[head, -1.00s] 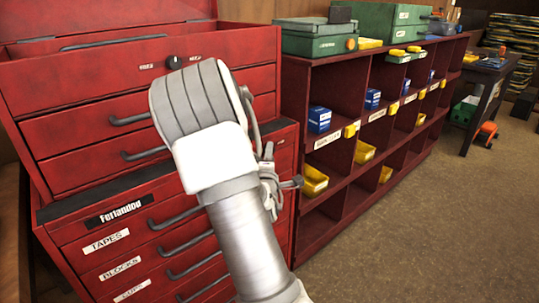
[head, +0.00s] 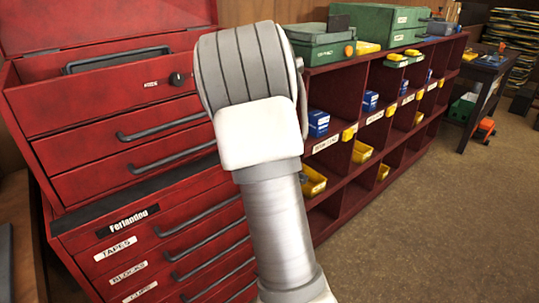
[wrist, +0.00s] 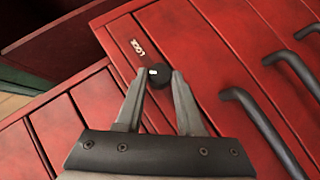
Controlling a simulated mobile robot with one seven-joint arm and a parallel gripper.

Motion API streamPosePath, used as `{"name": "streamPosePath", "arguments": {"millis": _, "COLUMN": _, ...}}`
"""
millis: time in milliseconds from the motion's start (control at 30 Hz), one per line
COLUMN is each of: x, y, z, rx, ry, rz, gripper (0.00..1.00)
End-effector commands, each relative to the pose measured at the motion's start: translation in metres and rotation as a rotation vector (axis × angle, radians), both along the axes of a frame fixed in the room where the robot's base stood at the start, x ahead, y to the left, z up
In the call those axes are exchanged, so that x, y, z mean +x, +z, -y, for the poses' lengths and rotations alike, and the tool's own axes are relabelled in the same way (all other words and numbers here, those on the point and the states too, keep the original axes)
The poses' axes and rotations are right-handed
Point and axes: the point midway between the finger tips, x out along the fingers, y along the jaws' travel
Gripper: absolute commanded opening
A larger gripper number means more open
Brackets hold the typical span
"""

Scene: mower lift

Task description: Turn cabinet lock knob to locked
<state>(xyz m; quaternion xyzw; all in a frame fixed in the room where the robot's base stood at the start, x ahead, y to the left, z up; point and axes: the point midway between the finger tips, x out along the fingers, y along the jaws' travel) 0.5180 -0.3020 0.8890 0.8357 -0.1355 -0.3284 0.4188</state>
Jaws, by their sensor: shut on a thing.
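The cabinet lock knob (head: 177,79) is a small dark round knob on the top front panel of the red tool cabinet (head: 90,100). A small white label (head: 151,84) sits to its left in the head view. In the wrist view the knob (wrist: 160,88) is black with a small white mark near its upper left edge, and a white label (wrist: 139,48) lies above and left of it. My gripper (wrist: 157,76) has one finger on each side of the knob and is shut on it. In the head view my arm hides the fingers and the panel right of the knob.
Long dark drawer handles (head: 165,125) stick out below the knob and show close on the right in the wrist view (wrist: 265,130). A red cubby shelf (head: 345,127) with bins stands to the right. The brown floor (head: 430,220) in front is clear.

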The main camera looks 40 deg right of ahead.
Motion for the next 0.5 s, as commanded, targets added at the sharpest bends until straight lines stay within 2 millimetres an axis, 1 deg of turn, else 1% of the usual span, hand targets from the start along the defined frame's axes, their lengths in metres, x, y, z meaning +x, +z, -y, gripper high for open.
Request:
{"name": "streamPosePath", "arguments": {"millis": 33, "x": -0.0005, "y": 0.007, "z": 0.0031, "rx": 0.04, "ry": -0.003, "rz": -0.001, "gripper": 0.0}}
{"name": "streamPosePath", "arguments": {"millis": 200, "x": -0.0006, "y": 0.0094, "z": 0.0051, "rx": 0.173, "ry": -0.003, "rz": -0.013, "gripper": 0.0}}
{"name": "streamPosePath", "arguments": {"millis": 500, "x": -0.0001, "y": 0.0122, "z": 0.0069, "rx": 0.353, "ry": -0.003, "rz": -0.027, "gripper": 0.0}}
